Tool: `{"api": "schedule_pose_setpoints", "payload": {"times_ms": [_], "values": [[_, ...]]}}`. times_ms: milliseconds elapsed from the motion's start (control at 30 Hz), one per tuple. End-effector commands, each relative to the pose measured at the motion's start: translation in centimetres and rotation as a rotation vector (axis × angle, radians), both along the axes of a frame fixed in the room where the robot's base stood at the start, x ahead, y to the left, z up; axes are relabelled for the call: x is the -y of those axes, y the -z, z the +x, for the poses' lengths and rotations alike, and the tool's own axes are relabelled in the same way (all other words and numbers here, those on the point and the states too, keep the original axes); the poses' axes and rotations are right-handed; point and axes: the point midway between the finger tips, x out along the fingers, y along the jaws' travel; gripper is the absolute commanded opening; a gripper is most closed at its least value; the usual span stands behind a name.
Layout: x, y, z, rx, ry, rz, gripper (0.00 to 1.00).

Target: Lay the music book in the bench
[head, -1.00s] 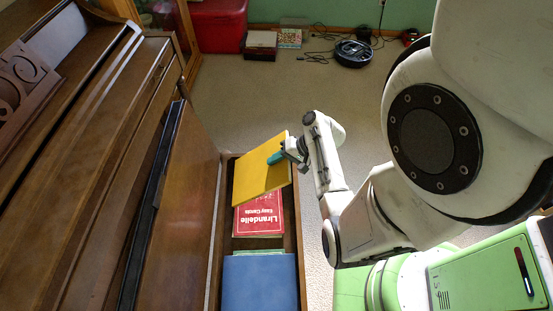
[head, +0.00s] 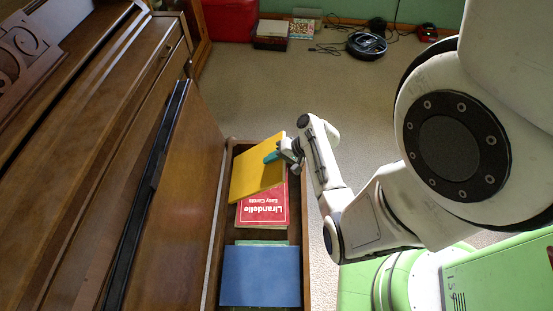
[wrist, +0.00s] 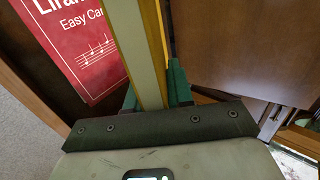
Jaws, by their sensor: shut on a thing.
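The yellow music book (head: 252,178) is in my gripper (head: 273,156), held tilted over the far part of the open bench (head: 305,232). In the wrist view the yellow book (wrist: 149,50) shows nearly edge-on between the teal fingers (wrist: 155,95). It overlaps a red book (head: 265,208) lying inside the bench; whether they touch I cannot tell. The red book also shows in the wrist view (wrist: 88,50), left of the fingers. The bench lid (head: 178,190) stands raised on the left.
A blue book (head: 260,277) lies in the near part of the bench, over a green one (head: 262,243). The piano (head: 75,130) stands at left beside the lid. Open carpet (head: 270,95) lies beyond the bench, with a round black device (head: 367,45) and cables farther back.

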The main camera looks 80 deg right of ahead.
Motion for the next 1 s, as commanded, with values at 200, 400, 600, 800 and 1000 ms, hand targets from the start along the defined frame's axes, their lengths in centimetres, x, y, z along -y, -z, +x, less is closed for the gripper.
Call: {"api": "schedule_pose_setpoints", "payload": {"times_ms": [200, 400, 600, 800, 1000], "values": [[0.0, 2.2, 0.5, 0.001, 0.001, -0.001, 0.0], [-0.1, 3.6, 0.8, 0.001, 0.0, -0.001, 0.0], [-0.1, 4.2, 0.9, 0.001, 0.0, -0.001, 0.0], [-0.1, 4.2, 1.0, 0.001, 0.001, -0.001, 0.0], [-0.1, 4.2, 1.0, 0.001, 0.0, -0.001, 0.27]]}}
